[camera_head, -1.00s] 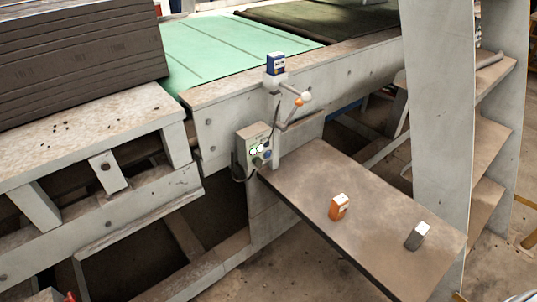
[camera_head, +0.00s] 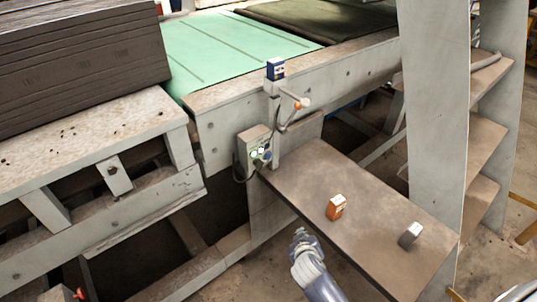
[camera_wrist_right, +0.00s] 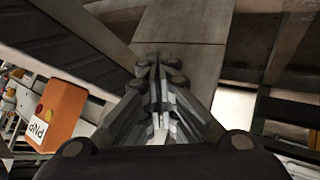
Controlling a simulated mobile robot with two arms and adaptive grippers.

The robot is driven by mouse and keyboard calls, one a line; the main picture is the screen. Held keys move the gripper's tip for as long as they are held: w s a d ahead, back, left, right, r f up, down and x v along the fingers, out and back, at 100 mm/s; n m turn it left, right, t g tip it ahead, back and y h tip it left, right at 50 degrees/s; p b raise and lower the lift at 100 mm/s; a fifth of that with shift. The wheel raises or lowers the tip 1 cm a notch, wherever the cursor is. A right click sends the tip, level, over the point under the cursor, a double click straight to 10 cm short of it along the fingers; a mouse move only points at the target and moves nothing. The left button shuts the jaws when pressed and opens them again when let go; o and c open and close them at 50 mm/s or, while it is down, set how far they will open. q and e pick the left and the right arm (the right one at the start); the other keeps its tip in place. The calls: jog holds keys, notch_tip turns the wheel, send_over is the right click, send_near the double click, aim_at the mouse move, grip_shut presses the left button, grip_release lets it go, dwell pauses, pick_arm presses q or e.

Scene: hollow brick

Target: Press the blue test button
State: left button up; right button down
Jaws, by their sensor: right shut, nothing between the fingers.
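The blue button (camera_head: 268,155) is at the lower right of this face. My right gripper (camera_head: 300,233) is in front of the shelf's near edge, below and to the right of the box, apart from it. In the right wrist view its fingers (camera_wrist_right: 158,125) are together with nothing between them. The button cannot be made out in that view. My left gripper is not in view.
The brown shelf (camera_head: 365,225) holds an orange block (camera_head: 336,208) and a grey block (camera_head: 410,234). The orange block also shows in the wrist view (camera_wrist_right: 62,112). A tall grey post (camera_head: 436,110) rises at right.

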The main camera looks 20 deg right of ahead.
aim_at(268, 156)
jog(key=w+r+t+h, duration=0.1)
jog(key=w+r+t, duration=0.3)
jog(key=w+r, duration=0.7)
notch_tip(268, 156, up, 3)
jog(key=shift+d+f+h+p, duration=0.15)
jog(key=shift+d+h+p, duration=0.2)
jog(key=shift+d+h, duration=0.05)
jog(key=shift+w, duration=0.15)
jog(key=w+a+b, duration=0.3)
jog(key=w, duration=0.5)
jog(key=shift+b, duration=0.35)
jog(key=shift+w, duration=0.1)
jog(key=shift+w+a+b, duration=0.15)
jog(key=shift+w+b, duration=0.25)
